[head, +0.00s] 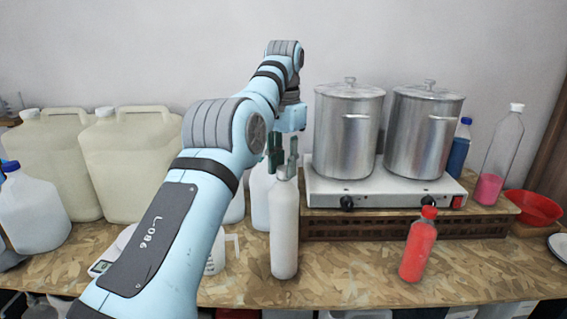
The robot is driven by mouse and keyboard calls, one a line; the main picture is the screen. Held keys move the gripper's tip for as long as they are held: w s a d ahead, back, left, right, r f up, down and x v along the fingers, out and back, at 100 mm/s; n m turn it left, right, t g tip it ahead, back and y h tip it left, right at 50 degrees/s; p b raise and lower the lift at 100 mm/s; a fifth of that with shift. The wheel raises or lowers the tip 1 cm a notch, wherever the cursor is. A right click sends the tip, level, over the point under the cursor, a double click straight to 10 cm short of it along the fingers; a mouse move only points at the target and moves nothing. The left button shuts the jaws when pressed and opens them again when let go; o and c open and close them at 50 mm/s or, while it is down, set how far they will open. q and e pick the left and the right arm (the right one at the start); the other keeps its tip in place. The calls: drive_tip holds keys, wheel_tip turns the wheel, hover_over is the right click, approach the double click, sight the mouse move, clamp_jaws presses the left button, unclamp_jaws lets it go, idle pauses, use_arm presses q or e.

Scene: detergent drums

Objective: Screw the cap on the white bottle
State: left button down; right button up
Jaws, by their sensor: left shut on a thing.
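The white bottle (285,232) stands upright on the patterned countertop, just right of my left arm. My left gripper (284,168) points down at the bottle's mouth, with its dark fingers on either side of the top. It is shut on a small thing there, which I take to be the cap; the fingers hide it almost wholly. I cannot tell from here how the cap sits on the neck. My right gripper is not in view.
Right of the bottle, two metal pots (347,135) stand on a white hot plate (385,188). A red bottle (418,247) stands in front. Large cream jugs (135,160) stand on the left. The front counter between the white and red bottles is clear.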

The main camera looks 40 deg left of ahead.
use_arm(q)
drive_tip(key=m, duration=0.5)
drive_tip(key=shift+f+m, duration=0.1)
drive_tip(key=shift+m, duration=0.3)
drive_tip(key=c, duration=1.6)
unclamp_jaws()
drive_tip(key=shift+o, duration=0.6)
drive_tip(key=shift+a, duration=0.1)
